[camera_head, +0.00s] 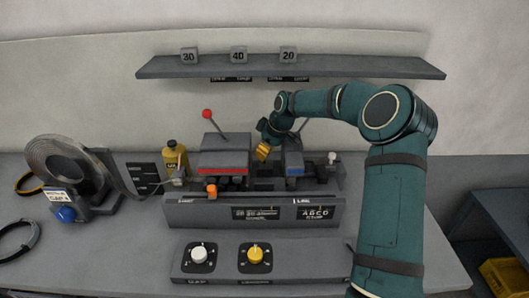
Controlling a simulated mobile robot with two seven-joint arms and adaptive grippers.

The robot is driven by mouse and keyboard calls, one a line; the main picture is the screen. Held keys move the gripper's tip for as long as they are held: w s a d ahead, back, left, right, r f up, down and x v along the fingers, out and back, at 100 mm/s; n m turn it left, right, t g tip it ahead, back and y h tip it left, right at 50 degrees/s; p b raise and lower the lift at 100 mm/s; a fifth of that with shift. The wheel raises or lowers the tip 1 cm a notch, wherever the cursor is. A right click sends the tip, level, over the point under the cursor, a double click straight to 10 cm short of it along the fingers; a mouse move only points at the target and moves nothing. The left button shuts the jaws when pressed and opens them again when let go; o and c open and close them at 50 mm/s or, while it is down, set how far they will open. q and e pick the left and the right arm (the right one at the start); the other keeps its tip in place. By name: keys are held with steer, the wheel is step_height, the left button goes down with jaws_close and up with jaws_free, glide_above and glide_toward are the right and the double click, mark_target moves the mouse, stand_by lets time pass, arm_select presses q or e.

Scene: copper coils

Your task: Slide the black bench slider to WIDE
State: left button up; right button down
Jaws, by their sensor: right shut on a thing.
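A long dark bench unit (190,214) stands mid-bench, with black label plates (255,213) on its front. Their print is too small to read surely, and I cannot single out the black slider or a WIDE mark. My right gripper (265,142) hangs between the red-marked block (222,157) and the blue-marked block (294,170). It is small and partly hidden by its own arm. It is shut on a yellow piece (262,152), held above the unit. My left gripper is not in view.
A red-knobbed lever (207,114) rises from the red-marked block. A coil reel (62,168) stands left, beside a yellow bottle-like part (175,160). A panel with a white knob (199,256) and a yellow knob (254,254) lies in front. A shelf (340,68) holds numbered blocks.

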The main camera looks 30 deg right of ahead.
steer(key=shift+w+d, duration=0.15)
steer(key=shift+w, duration=0.05)
steer(key=shift+r, duration=0.15)
steer(key=c, duration=0.9)
jaws_free()
steer(key=shift+o, duration=0.5)
steer(key=shift+w+f, duration=0.15)
steer(key=shift+f, duration=0.05)
steer(key=shift+r, duration=0.15)
steer(key=v, duration=1.2)
steer(key=shift+s, duration=0.2)
